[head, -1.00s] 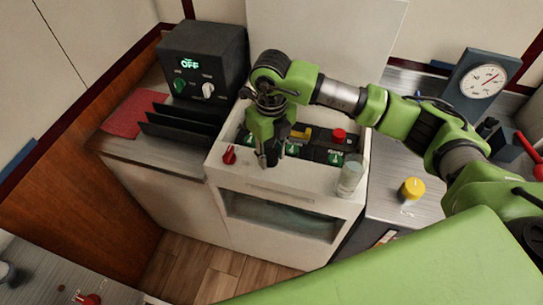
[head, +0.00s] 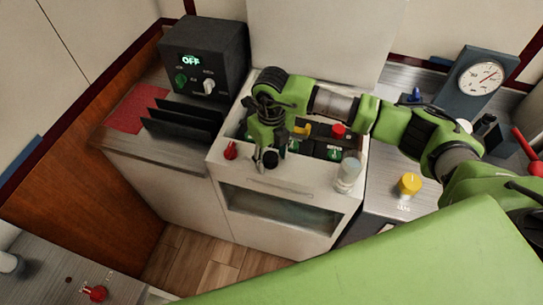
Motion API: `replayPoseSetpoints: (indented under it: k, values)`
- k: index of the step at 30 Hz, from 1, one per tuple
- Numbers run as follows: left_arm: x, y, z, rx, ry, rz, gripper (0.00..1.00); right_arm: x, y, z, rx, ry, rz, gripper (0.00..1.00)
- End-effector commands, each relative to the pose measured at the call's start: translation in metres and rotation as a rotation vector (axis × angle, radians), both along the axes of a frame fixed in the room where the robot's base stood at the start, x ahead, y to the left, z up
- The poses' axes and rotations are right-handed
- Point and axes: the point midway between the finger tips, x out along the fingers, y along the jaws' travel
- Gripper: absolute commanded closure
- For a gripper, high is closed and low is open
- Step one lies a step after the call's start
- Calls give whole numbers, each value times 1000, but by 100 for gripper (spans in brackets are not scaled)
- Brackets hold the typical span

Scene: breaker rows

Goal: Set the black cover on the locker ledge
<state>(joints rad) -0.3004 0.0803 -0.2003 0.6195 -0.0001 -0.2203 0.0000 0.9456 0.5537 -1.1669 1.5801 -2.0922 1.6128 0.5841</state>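The black cover (head: 270,160) is a small dark round piece at the front of the white locker, over its ledge (head: 295,177). My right gripper (head: 265,158) reaches down from above, with its fingertips at the cover. One finger shows on the cover's left side; the other is hard to make out. Whether the fingers still grip it, and whether it fully rests on the ledge, cannot be told. My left gripper is not in view.
A red cap (head: 231,150) stands left on the ledge, a clear jar (head: 348,174) right. Behind are dark breakers with green switches (head: 334,154) and a red button (head: 338,131). A yellow knob (head: 409,185) is on the right counter; black upright plates (head: 182,126) stand left.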

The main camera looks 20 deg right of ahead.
Motion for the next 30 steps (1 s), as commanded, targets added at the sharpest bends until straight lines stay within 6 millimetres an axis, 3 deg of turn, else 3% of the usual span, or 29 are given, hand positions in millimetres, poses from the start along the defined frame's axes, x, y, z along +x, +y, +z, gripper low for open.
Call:
replayPoseSetpoints:
  k: [9,11,24,30]
  values:
    - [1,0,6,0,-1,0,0,0,0,5,0,0,-1,53]
    - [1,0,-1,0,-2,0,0,1,0,9,1,-4,0,53]
    - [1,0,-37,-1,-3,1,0,1,0,97,1,-6,0,53]
    - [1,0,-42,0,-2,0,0,1,0,119,0,-2,0,53]
